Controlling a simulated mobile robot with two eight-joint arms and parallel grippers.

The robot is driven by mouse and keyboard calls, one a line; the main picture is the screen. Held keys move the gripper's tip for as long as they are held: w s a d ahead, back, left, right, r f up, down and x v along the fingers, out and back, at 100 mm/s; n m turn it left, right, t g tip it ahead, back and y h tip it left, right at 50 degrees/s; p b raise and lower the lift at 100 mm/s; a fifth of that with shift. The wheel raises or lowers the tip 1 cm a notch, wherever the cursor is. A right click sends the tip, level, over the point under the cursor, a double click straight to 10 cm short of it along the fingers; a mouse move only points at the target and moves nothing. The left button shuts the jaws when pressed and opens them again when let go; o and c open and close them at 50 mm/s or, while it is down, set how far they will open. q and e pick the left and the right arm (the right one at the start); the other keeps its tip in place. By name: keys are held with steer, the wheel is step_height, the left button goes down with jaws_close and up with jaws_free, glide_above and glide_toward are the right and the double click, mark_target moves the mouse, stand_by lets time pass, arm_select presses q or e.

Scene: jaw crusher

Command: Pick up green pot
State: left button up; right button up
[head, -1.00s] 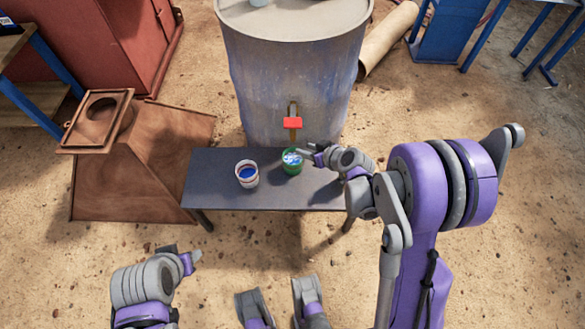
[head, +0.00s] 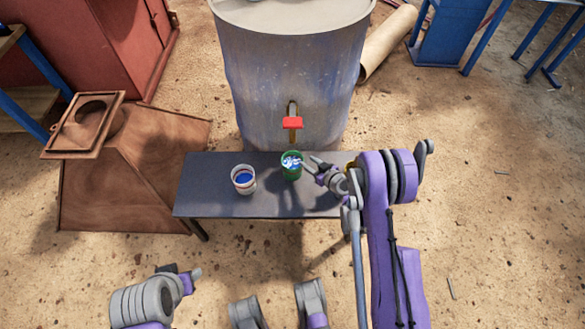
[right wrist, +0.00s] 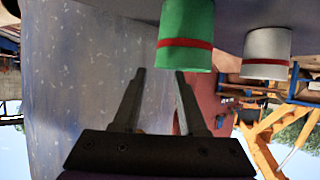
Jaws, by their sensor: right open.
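The green pot (head: 291,171) stands upright on the dark bench under the red-handled tap, with blue and white showing at its top. In the right wrist view, the picture is turned over and the green pot (right wrist: 186,40), with its red band, lies just beyond the right-hand finger. My right gripper (head: 309,164) is at the right side of the pot, with its jaws apart. The open fingers (right wrist: 159,78) have nothing between them. Contact with the pot cannot be told. My left gripper (head: 190,274) is at the lower left, away from the bench; its jaws are unclear.
A white pot (head: 243,185) with blue inside stands left of the green one; it also shows in the wrist view (right wrist: 266,50). The bench (head: 215,204) has bare room at its left. A large drum (head: 260,80) with a tap (head: 292,123) rises close behind.

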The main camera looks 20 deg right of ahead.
steer(key=b+x, duration=0.1)
steer(key=x, duration=0.4)
steer(key=shift+w+d+r, duration=0.1)
steer(key=shift+w+d, duration=0.05)
jaws_close()
stand_by(1.2)
